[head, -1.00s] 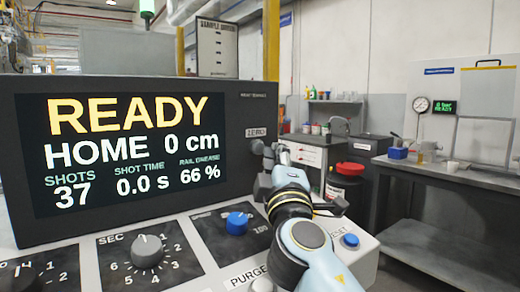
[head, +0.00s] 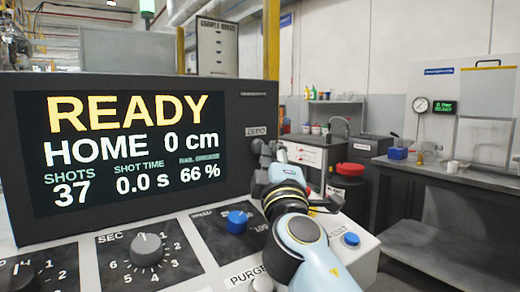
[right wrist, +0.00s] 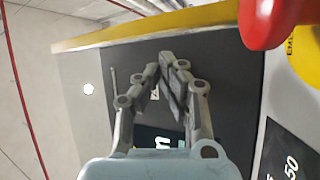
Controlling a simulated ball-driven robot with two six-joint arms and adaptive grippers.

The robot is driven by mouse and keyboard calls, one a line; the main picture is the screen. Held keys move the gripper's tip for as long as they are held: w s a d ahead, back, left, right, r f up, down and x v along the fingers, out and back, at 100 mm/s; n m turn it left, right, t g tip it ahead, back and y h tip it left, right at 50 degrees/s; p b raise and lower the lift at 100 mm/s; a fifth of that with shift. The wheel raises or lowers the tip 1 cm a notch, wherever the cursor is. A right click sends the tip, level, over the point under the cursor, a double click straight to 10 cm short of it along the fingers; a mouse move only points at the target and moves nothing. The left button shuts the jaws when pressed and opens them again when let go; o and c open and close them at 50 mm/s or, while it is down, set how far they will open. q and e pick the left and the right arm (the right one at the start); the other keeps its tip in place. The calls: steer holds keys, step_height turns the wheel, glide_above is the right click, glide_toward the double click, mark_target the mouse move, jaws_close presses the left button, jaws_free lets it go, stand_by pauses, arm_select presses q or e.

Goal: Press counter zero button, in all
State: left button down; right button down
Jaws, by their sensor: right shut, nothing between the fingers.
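The dark control box carries a lit display (head: 130,150) reading READY, HOME 0 cm, SHOTS 37, SHOT TIME 0.0 s and 66 %. A small ZERO label (head: 256,131) is on the box face right of the display. My right gripper (head: 262,148) is shut and empty, its fingertips just below that label. They hide the spot under the label, so I cannot make out the button or tell whether they touch it. In the right wrist view my right gripper (right wrist: 167,60) is in front of the box face, with part of the label between its fingers. My left gripper is not in view.
Below the display, a sloped panel has a SEC knob (head: 146,249), a blue speed knob (head: 238,221) and a blue button (head: 351,239). A grey workbench (head: 450,180) is at the right.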

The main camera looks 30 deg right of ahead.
steer(key=shift+w, duration=0.45)
stand_by(0.6)
stand_by(0.4)
steer(key=shift+s, duration=0.85)
steer(key=s+b, duration=0.1)
steer(key=s, duration=0.4)
steer(key=shift+d, duration=0.2)
stand_by(0.6)
